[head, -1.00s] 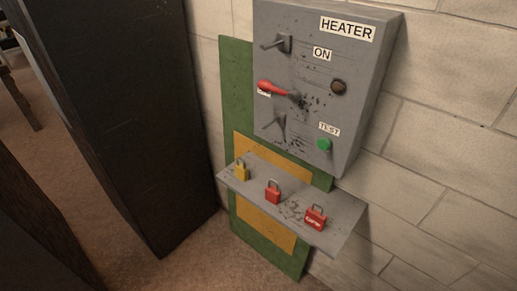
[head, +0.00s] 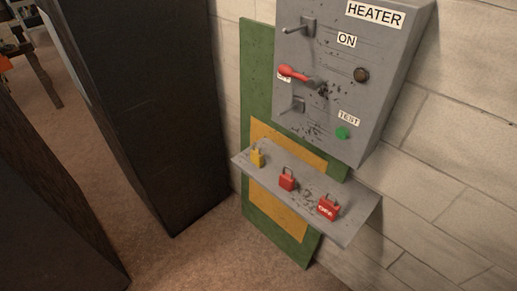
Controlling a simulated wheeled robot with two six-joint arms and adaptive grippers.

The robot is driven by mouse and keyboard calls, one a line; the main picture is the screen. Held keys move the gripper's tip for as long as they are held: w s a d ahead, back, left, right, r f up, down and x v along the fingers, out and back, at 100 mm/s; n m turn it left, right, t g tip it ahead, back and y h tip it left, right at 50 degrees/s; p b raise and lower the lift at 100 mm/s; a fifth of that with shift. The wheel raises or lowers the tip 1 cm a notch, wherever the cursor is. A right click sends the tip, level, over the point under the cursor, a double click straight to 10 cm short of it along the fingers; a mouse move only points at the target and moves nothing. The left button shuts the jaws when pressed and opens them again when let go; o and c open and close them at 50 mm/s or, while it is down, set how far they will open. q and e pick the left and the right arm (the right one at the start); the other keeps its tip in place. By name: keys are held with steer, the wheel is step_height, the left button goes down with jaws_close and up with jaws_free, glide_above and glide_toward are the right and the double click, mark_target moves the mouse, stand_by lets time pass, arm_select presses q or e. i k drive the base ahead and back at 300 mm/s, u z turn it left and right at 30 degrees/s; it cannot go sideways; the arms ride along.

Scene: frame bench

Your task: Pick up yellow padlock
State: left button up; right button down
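The yellow padlock (head: 257,156) stands at the left end of a grey shelf (head: 345,230) below the heater box. A plain red padlock (head: 287,180) stands to its right, near the shelf's middle. Another red padlock with a white label (head: 327,207) stands farther right. Neither of my grippers shows in the head view.
The grey heater box (head: 385,75) is on the wall above the shelf, with a red-handled lever (head: 297,73), grey levers and a green button (head: 342,133). A tall dark cabinet (head: 160,110) stands left of the shelf. Brown floor (head: 190,260) is open in front.

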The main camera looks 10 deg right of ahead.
mark_target(256, 156)
steer(key=u, duration=0.95)
steer(key=i, duration=0.6)
steer(key=z, duration=2.65)
